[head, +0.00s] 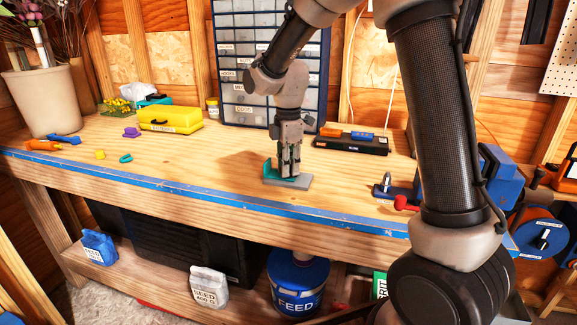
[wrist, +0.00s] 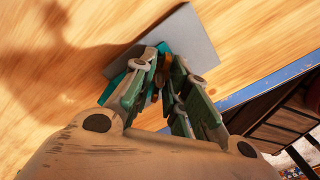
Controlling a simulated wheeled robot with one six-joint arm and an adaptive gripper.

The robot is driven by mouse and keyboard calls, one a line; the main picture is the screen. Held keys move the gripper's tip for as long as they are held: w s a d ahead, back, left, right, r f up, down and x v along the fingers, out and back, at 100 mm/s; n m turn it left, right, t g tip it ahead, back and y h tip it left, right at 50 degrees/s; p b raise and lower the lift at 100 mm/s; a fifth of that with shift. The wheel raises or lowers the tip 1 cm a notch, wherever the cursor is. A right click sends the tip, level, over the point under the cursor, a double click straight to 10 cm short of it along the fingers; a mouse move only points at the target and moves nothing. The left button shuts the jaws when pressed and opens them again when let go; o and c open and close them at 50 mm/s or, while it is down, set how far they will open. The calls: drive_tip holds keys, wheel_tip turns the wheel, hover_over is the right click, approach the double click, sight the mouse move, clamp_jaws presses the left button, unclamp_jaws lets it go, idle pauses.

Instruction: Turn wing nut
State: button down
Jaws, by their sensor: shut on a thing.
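My gripper (head: 289,173) points straight down over a small grey plate (head: 298,183) on the workbench. The plate also shows in the wrist view (wrist: 190,38). A teal part (head: 269,171) stands on the plate just left of the fingers; it also shows in the wrist view (wrist: 114,88). My gripper (wrist: 168,88) is shut there, with a small orange-brown piece (wrist: 155,96) showing between the fingers. This looks like part of the wing nut, which the fingers mostly hide. I cannot tell how far it is turned.
A yellow case (head: 171,119) and small coloured pieces lie to the left. A drawer cabinet (head: 240,70) and a black tray (head: 350,145) stand behind. A plate with an upright bolt (head: 387,181), a red piece (head: 405,203) and a blue vise (head: 492,170) are right. The bench front has a blue edge (head: 200,199).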

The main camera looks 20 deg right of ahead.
drive_tip(key=shift+n, duration=0.6)
drive_tip(key=c, duration=1.3)
unclamp_jaws()
drive_tip(key=shift+c, duration=0.2)
drive_tip(key=shift+r, duration=0.1)
wheel_tip(320, 180, up, 12)
